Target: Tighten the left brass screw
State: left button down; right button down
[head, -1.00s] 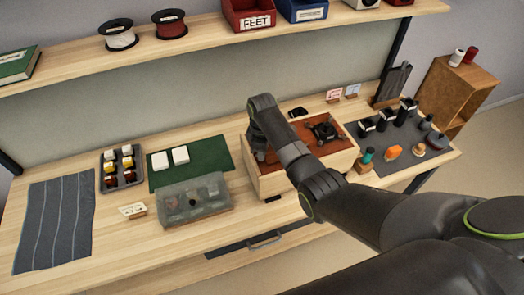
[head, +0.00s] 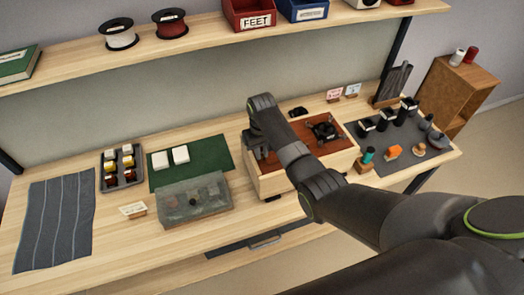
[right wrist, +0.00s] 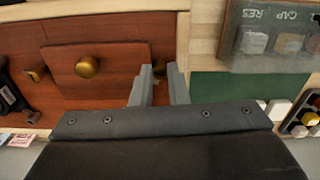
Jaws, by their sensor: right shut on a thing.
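The speaker box (head: 308,173) is a pale wooden case with a red-brown panel (head: 287,166) on the table. My right gripper (head: 261,156) is over the panel's left end in the head view, and the arm hides part of the box. In the right wrist view my right gripper (right wrist: 159,67) is shut around the left brass screw (right wrist: 160,71), which is mostly hidden between the fingers. My left gripper is not in view.
A clear-lidded parts box (head: 194,203) and a green mat (head: 211,151) with white blocks lie left of the speaker box. A grey mat (head: 405,166) with several small parts lies to its right. A shelf (head: 215,42) spans the back, above the table.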

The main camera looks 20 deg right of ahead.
jog(key=m, duration=0.7)
jog(key=shift+a, duration=0.1)
jog(key=m, duration=0.7)
jog(key=shift+w, duration=0.1)
jog(key=shift+m, duration=0.3)
jog(key=c, duration=1.4)
grip_release()
